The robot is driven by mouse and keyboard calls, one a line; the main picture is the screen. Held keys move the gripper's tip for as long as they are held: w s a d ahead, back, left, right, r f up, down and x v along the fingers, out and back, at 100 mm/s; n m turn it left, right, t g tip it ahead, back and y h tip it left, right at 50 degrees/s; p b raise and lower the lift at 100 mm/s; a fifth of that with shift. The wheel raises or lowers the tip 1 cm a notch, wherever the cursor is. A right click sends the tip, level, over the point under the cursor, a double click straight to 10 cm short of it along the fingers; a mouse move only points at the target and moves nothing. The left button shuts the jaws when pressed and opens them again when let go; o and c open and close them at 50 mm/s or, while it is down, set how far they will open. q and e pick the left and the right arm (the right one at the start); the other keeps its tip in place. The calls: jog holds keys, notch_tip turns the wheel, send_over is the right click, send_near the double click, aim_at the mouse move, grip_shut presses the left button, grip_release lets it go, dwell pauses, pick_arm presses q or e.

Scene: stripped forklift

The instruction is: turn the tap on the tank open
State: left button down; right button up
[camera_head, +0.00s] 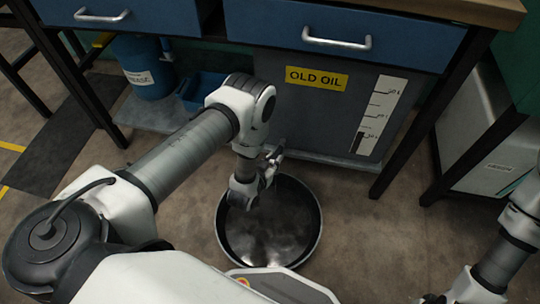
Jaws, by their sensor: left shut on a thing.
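The grey tank (320,115) stands under the workbench, with a yellow "OLD OIL" label (317,78) and a white level scale (381,115) on its front. My left gripper (273,162) is low in front of the tank, above the drain pan. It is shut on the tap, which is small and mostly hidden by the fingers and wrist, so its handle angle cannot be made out. My right arm is at the lower right. Only a sliver of its gripper (432,298) shows at the bottom edge, too little to tell its jaws.
A round dark pan (317,222) with a shiny bottom lies on the floor below my left gripper. A blue bucket (146,75) and a blue bin (203,90) stand left of the tank. Black bench legs (410,140) flank the space. A pale cabinet (490,150) is at right.

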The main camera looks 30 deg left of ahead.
pick_arm(q)
jog(key=shift+w+d+n+y+p, duration=0.15)
jog(key=shift+d+n+y, duration=0.2)
jog(key=shift+n+y, duration=0.4)
jog(key=shift+w+d+n+y+p, duration=0.15)
jog(key=shift+d+n+y, duration=0.15)
jog(key=shift+n+y, duration=0.45)
jog(key=shift+y, duration=0.3)
jog(key=shift+r, duration=0.1)
jog(key=c, duration=1.1)
grip_release()
jog(key=shift+s, duration=0.1)
jog(key=v, duration=1.2)
jog(key=shift+r, duration=0.1)
